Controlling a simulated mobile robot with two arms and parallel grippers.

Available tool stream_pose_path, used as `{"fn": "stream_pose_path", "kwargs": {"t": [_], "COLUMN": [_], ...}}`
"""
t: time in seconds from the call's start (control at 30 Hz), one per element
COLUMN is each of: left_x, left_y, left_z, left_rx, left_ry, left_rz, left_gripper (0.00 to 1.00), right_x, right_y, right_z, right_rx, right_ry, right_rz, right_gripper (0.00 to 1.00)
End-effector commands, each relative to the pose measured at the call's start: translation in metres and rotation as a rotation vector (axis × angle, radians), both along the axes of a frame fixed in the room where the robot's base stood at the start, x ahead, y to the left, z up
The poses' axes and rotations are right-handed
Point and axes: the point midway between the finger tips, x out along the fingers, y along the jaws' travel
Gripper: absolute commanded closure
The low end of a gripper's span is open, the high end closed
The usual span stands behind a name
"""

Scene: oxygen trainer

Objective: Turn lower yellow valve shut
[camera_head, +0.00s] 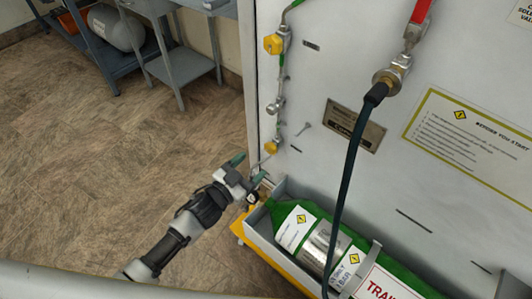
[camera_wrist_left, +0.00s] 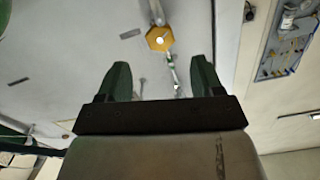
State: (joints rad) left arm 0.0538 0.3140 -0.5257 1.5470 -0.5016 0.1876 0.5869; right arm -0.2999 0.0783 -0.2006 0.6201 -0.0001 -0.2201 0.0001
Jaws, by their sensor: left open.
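The lower yellow valve (camera_head: 271,147) sits on the thin pipe at the left edge of the pale panel. In the left wrist view its yellow hexagonal body (camera_wrist_left: 159,39) lies ahead of the fingertips, roughly centred between them. A thin pale and green piece runs down from it into the gap between the fingers; I cannot tell whether it is lever or pipe. My left gripper (camera_head: 248,168) is open, just below and left of the valve, with nothing held. It also shows in the left wrist view (camera_wrist_left: 161,78) with both dark green fingers apart. My right gripper is not seen.
An upper yellow valve (camera_head: 273,44) is on the same pipe. A green cylinder (camera_head: 318,240) lies in a grey tray below right. A dark hose (camera_head: 350,170) hangs in front of the panel. A blue-grey bench (camera_head: 110,50) stands at the back left; the floor between is clear.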

Motion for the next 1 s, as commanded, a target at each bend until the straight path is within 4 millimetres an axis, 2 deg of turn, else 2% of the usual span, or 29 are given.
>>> {"fn": "stream_pose_path", "kwargs": {"t": [0.17, 0.33, 0.5, 0.77, 1.0], "left_x": [0.029, 0.048, 0.056, 0.056, 0.056], "left_y": [-0.021, -0.034, -0.04, -0.041, -0.041], "left_z": [0.0, 0.0, 0.0, 0.0, 0.0], "left_rx": [-0.001, 0.0, 0.001, 0.002, 0.002], "left_ry": [-0.003, -0.002, -0.001, -0.001, -0.001], "left_rz": [-0.001, 0.001, 0.0, 0.0, 0.0], "left_gripper": [0.33, 0.33, 0.33, 0.33, 0.69], "right_x": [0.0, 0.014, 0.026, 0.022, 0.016], "right_y": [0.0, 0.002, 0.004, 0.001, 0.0], "right_z": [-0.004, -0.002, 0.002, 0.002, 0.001], "right_rx": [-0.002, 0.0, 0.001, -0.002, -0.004], "right_ry": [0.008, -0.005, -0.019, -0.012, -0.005], "right_rz": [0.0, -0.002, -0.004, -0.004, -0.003], "right_gripper": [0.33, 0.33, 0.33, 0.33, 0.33]}}
